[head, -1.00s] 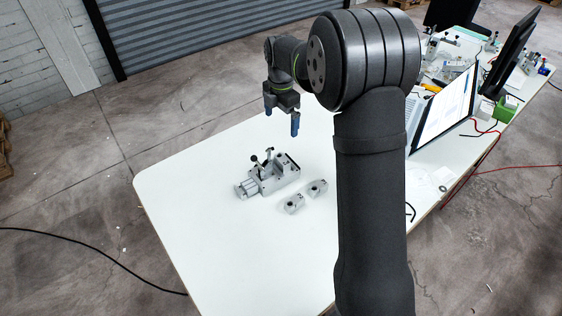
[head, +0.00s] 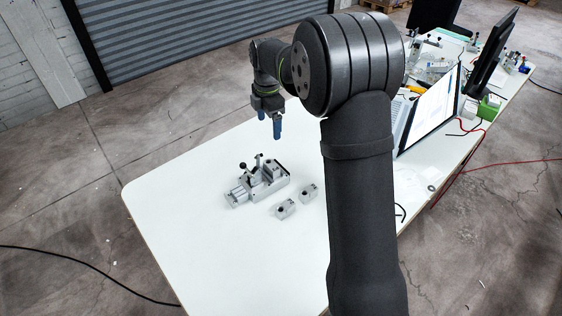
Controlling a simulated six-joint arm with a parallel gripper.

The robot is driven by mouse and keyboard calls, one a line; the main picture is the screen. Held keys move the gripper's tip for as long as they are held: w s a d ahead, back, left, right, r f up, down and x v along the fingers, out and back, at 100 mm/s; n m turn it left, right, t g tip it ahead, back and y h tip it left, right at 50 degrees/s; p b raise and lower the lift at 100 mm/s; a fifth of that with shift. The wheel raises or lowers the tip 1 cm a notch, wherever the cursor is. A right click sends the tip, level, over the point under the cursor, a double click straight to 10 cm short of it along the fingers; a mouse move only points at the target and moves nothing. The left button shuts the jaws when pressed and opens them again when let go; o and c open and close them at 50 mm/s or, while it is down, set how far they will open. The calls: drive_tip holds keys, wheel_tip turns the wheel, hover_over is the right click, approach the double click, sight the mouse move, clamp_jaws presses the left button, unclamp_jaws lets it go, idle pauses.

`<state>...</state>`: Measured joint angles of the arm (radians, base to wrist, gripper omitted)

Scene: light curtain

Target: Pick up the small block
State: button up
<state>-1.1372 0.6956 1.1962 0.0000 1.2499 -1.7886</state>
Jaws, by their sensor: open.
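Two small grey metal blocks lie on the white table (head: 190,235) in the head view, each with a dark round spot on top. One block (head: 286,208) is nearer the front, and the other block (head: 308,192) is just to its right and farther back. I cannot tell which one is the small block. My gripper (head: 270,126), with blue fingers, hangs fingers down above the far part of the table, behind and above the blocks. It is open, apart from both blocks, and I see nothing between the fingers.
A grey clamping fixture (head: 257,183) with upright black-tipped levers stands just left of the blocks. A laptop (head: 430,112), monitors (head: 490,52), a green box (head: 489,106) and cables fill the right side. The table's left and front are clear.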

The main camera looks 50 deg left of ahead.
drive_tip(key=m, duration=3.4)
hover_over(273, 164)
wheel_tip(273, 164, down, 12)
drive_tip(key=shift+d, duration=0.15)
drive_tip(key=shift+f, duration=2.85)
drive_tip(key=c, duration=1.2)
